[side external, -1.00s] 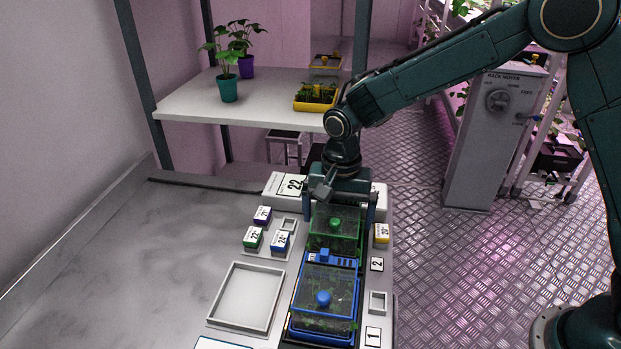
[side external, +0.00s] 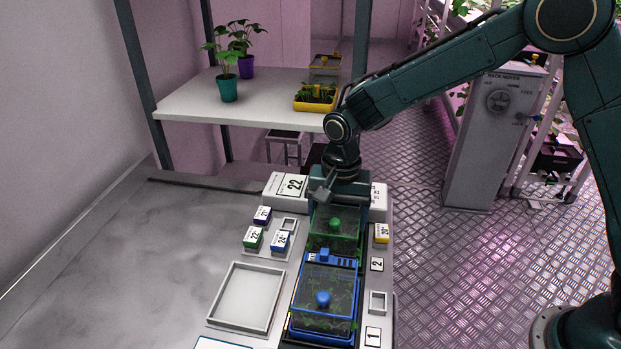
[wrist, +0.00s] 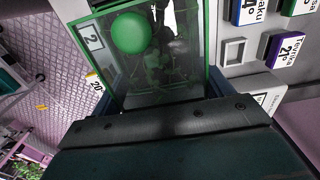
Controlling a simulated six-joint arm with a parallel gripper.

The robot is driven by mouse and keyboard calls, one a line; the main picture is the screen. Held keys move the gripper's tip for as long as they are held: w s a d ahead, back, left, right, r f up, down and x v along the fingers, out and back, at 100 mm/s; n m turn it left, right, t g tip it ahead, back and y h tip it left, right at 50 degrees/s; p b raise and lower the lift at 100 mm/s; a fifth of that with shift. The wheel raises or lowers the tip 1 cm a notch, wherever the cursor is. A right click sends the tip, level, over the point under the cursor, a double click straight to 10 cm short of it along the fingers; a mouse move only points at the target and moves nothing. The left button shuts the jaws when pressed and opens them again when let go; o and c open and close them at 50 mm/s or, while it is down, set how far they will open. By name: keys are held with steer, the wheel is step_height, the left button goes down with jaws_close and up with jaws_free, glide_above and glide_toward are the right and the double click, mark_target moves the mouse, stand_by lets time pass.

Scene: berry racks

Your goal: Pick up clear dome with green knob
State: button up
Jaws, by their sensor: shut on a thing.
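The clear dome with green knob (side external: 346,239) sits over the green tray at the far end of the rack row, in the side external view. In the wrist view the dome (wrist: 170,75) fills the upper middle, with its round green knob (wrist: 131,33) at its top left. My gripper (side external: 339,212) is low over the dome, its two fingers at the dome's left and right sides. It is shut on the dome. The fingertips are partly hidden by the dome and the gripper body. I see no clear gap showing the dome lifted off the tray.
A clear dome with blue knob (side external: 340,284) covers the blue tray just in front. An empty grey tray (side external: 277,318) lies to its left. Several number blocks (side external: 253,238) stand left of the green tray, and a yellow one (side external: 381,233) at its right. A shelf (side external: 180,106) stands behind.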

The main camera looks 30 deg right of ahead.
steer(key=shift+r, duration=0.1)
step_height(320, 180, up, 20)
stand_by(0.8)
stand_by(0.5)
steer(key=s+d+f+n, duration=0.1)
steer(key=d+f+n, duration=0.8)
steer(key=d+f, duration=0.6)
steer(key=shift+s+f, duration=0.2)
steer(key=shift+s, duration=0.15)
steer(key=m, duration=0.5)
glide_toward(339, 207)
steer(key=w+a, duration=0.3)
steer(key=s+a+r+m, duration=0.2)
steer(key=a+r, duration=0.1)
steer(key=a, duration=0.5)
steer(key=s+a+r+m, duration=0.2)
steer(key=a+r, duration=0.2)
steer(key=a, duration=0.5)
steer(key=shift+s, duration=0.2)
